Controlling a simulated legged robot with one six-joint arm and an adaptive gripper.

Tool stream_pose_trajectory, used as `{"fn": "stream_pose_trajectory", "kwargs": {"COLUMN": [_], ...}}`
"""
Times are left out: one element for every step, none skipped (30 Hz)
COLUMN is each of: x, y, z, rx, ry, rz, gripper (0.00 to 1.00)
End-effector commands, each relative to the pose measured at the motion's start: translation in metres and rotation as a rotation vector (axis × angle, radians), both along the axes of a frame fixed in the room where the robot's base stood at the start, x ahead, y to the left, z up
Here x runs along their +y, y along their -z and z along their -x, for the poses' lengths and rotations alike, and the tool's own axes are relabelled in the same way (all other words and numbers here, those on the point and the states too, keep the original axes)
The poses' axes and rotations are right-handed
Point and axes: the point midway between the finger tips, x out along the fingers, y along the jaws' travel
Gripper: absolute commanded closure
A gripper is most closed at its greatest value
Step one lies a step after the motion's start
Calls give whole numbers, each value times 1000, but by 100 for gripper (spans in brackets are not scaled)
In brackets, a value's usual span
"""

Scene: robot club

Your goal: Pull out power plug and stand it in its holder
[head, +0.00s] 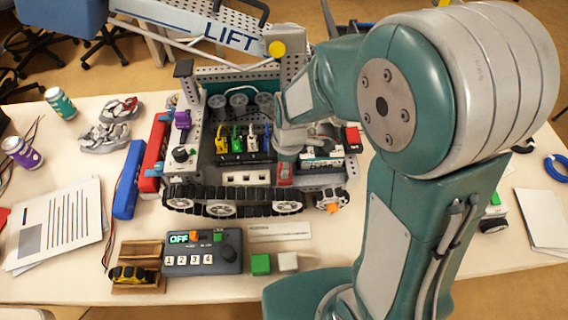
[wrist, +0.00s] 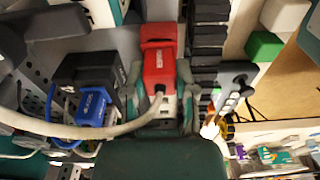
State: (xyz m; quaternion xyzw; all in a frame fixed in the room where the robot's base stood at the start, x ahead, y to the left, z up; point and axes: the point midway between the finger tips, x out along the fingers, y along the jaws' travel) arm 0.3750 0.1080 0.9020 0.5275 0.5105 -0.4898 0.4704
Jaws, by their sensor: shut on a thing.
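The red power plug (wrist: 158,62) is between the green fingers of my gripper (wrist: 160,100) in the wrist view. A pale cable runs from its near end and curves to the left. In the head view the plug (head: 285,172) shows at the front of the tracked robot, just behind its front tread, below my gripper (head: 287,150). My gripper is shut on it. I cannot tell whether the plug is still seated in a socket. A wooden stand (head: 137,252) on the table holds a yellow and black thing; I cannot tell whether it is the plug's holder.
The tracked robot (head: 222,207) fills the middle of the table. A blue plug (wrist: 93,105) sits beside the red one. In front are a control box (head: 203,262), a green block (head: 260,264) and a white block (head: 287,262). Papers (head: 60,225) lie at the left.

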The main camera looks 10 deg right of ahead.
Motion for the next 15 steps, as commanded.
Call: {"fn": "stream_pose_trajectory", "kwargs": {"x": [0,0,0,0,0,0,0,0,0,0,0,0,0,0,0], "y": [0,0,0,0,0,0,0,0,1,1,1,2,2,3,4], "z": [0,0,0,0,0,0,0,0,0,0,0,0,0,0,0], "rx": [0,0,0,0,0,0,0,0,0,0,0,0,0,0,-1], "ry": [0,0,0,0,0,0,0,0,0,0,0,0,0,0,0], "rz": [0,0,0,0,0,0,0,0,0,0,0,0,0,0,0], "gripper": [100,100,100,100,100,100,100,100,100,100,100,100,100,100,100]}}
